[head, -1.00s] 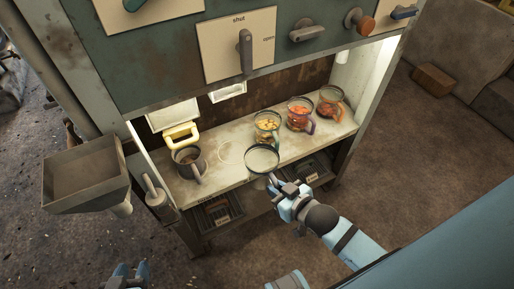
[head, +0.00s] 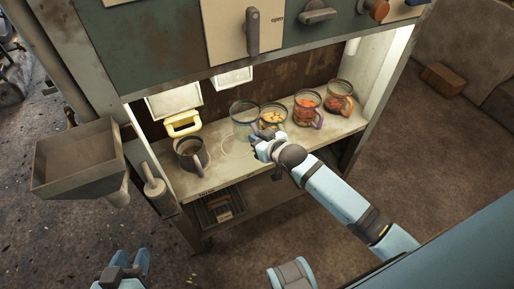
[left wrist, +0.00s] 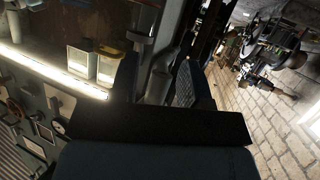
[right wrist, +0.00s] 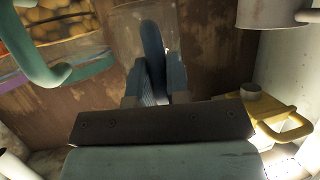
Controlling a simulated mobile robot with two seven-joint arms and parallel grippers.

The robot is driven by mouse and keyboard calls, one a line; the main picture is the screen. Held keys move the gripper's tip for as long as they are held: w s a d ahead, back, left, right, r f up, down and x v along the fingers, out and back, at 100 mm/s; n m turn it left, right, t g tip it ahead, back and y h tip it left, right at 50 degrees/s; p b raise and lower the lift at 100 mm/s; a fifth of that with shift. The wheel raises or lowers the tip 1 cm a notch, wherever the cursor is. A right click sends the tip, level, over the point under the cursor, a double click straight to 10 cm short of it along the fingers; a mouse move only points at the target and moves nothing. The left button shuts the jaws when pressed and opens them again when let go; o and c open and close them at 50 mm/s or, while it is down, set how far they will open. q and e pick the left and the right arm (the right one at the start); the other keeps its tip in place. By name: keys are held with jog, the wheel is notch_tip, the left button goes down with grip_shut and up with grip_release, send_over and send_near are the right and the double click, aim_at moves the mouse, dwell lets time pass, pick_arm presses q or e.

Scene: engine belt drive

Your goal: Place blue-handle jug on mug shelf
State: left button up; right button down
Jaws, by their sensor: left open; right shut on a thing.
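The blue-handle jug (head: 244,114) is clear glass with a dark rim and looks empty. It is at the shelf, between the dark grey mug and the jug of yellow pieces. My right gripper (head: 262,143) is shut on its handle; the blue handle (right wrist: 152,50) stands between the fingers in the right wrist view. The jug looks upright, but I cannot tell whether its base touches the shelf. The mug shelf (head: 215,178) is a pale lit ledge with faint ring marks. My left gripper (head: 125,272) is open and empty, low in the head view, away from the shelf.
Beside the jug stand a dark grey mug (head: 190,154), a jug of yellow pieces (head: 272,117), and jugs of orange-red pieces (head: 307,108) (head: 339,97). A yellow handle (head: 183,124) projects from the back. A hopper (head: 75,160) juts out at left.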

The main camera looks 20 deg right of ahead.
notch_tip(320, 180, down, 4)
jog(key=shift+w+f+b, duration=0.1)
jog(key=shift+f+b, duration=0.15)
jog(key=shift+b, duration=0.65)
jog(key=shift+w, duration=0.1)
pick_arm(q)
jog(key=r, duration=0.1)
jog(key=w+d+r+t+h, duration=0.1)
jog(key=r, duration=0.1)
jog(key=d+r+t, duration=0.1)
jog(key=shift+w+r, duration=0.15)
jog(key=shift+w, duration=0.15)
pick_arm(e)
jog(key=c, duration=1.1)
grip_release()
jog(key=shift+f, duration=0.15)
